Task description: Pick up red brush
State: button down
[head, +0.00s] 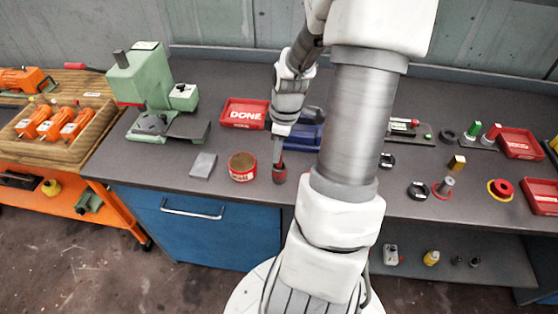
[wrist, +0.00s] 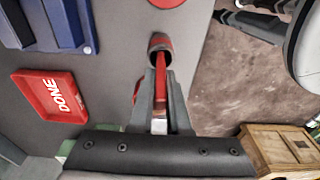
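The red brush (wrist: 160,80) shows in the wrist view as a narrow red strip between the two fingers of my gripper (wrist: 160,72). The fingers are close together, pressed along both sides of it. At its far end is a small dark red and grey round piece (wrist: 160,43); I cannot tell whether this is a cup or the brush's own end. In the head view, my gripper (head: 279,156) points down just above this piece (head: 279,176), near the bench's front edge. The fingers hide most of the brush there.
A red tin (head: 242,173) stands close to the left of my gripper, with a grey block (head: 203,166) beyond it. The red DONE tray (head: 245,113) and a blue bin (head: 308,133) lie behind. A green machine (head: 147,85) stands at left. My arm hides part of the bench.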

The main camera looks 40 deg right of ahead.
dwell(0.4)
notch_tip(320, 180, up, 10)
jog(key=shift+p, duration=0.75)
dwell(0.3)
jog(key=w+a+r+p, duration=0.1)
jog(key=w+a+p, duration=0.4)
jog(key=w, duration=0.4)
notch_tip(320, 180, down, 6)
jog(key=a+b, duration=0.1)
jog(key=b, duration=0.4)
jog(key=shift+s, duration=0.15)
jog(key=shift+s+a+f+b, duration=0.1)
jog(key=shift+a+f+b, duration=0.05)
jog(key=shift+f+b, duration=0.5)
dwell(2.2)
jog(key=shift+r, duration=0.15)
notch_tip(320, 180, up, 7)
jog(key=p, duration=0.4)
jog(key=shift+p, duration=0.3)
